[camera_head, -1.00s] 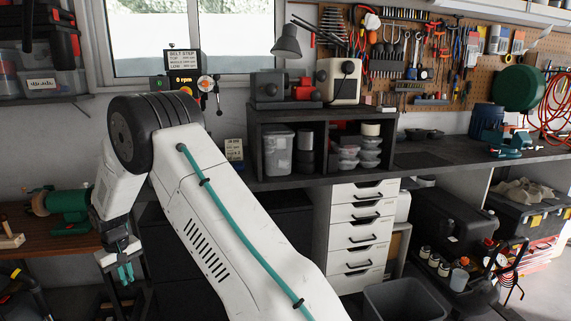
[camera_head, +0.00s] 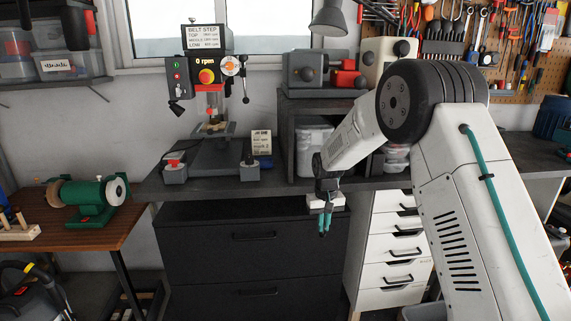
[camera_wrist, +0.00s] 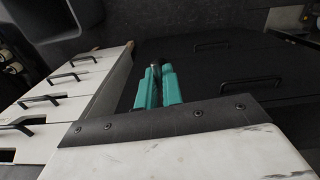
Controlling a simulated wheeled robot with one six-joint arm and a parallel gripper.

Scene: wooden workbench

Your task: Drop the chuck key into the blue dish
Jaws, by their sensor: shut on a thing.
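My gripper (camera_head: 325,222) hangs in front of the bench's front edge, before the dark drawer cabinet, with its teal fingers pointing down. In the wrist view my gripper (camera_wrist: 158,84) has its teal fingers close together on a small dark thing (camera_wrist: 156,68), which I take to be the chuck key. Most of it is hidden between the fingers, and its shape is hard to tell.
A drill press (camera_head: 208,90) stands on the dark bench (camera_head: 215,184), with small grey blocks and a card (camera_head: 261,142) near its base. A green grinder (camera_head: 88,195) is on the lower wooden bench at left. A dark drawer cabinet (camera_head: 250,260) and white drawers (camera_head: 392,255) stand below.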

